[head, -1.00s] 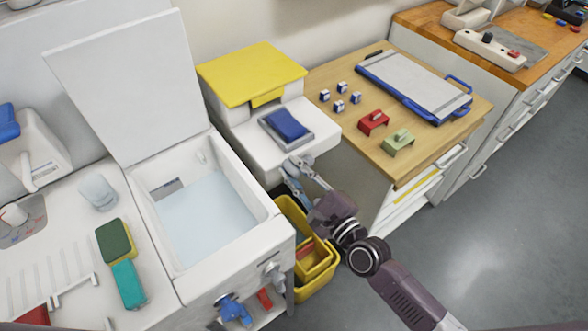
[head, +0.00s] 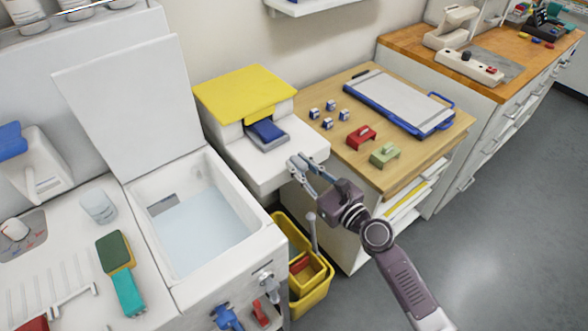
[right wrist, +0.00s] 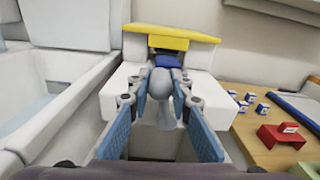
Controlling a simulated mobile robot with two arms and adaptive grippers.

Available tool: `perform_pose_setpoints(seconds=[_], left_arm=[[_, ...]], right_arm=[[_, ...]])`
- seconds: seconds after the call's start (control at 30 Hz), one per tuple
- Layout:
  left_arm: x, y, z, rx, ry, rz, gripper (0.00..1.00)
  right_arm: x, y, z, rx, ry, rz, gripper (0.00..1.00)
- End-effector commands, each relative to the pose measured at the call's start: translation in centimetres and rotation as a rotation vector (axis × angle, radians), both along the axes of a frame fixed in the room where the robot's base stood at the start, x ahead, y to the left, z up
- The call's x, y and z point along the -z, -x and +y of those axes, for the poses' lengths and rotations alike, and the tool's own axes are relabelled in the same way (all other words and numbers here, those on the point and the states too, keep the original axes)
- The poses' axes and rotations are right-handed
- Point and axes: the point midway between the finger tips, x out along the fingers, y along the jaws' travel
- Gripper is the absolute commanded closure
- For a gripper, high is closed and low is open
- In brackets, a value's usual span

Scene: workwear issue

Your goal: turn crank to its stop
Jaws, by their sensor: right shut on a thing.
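The crank shows in the right wrist view as a grey rounded knob (right wrist: 160,84) on a short grey arm, at the front of the white machine (head: 250,166). My right gripper (head: 299,163) is shut on the knob, with one blue-padded finger on each side of it. The gripper hides most of the crank in the head view. The machine has a yellow top (head: 245,92). A grey tray with a blue folded piece (head: 266,131) sits partly under its yellow front flap. My left gripper is not in view.
A white basin (head: 205,230) with a raised lid stands to the left. A wooden-topped cabinet (head: 392,185) on the right holds a red block (head: 361,136), a green block (head: 385,154), small boxes and a clipboard. A yellow bin (head: 315,292) stands below the gripper.

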Motion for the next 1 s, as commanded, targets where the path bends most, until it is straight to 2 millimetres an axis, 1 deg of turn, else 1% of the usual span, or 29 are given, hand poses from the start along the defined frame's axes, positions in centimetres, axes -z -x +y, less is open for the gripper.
perform_pose_setpoints(seconds=[0.03,0.43,0.8,1.0], left_arm=[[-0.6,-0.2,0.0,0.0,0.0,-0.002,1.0],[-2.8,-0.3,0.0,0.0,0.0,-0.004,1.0],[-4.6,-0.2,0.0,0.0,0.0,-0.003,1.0],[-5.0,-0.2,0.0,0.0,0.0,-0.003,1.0]], right_arm=[[-0.3,-0.3,-0.5,0.005,-0.041,0.031,1.0],[-0.4,-2.2,-3.1,0.007,-0.347,0.253,1.0],[0.8,-3.8,-5.4,0.008,-0.629,0.46,1.0],[1.8,-4.5,-6.3,0.008,-0.768,0.561,1.0]])
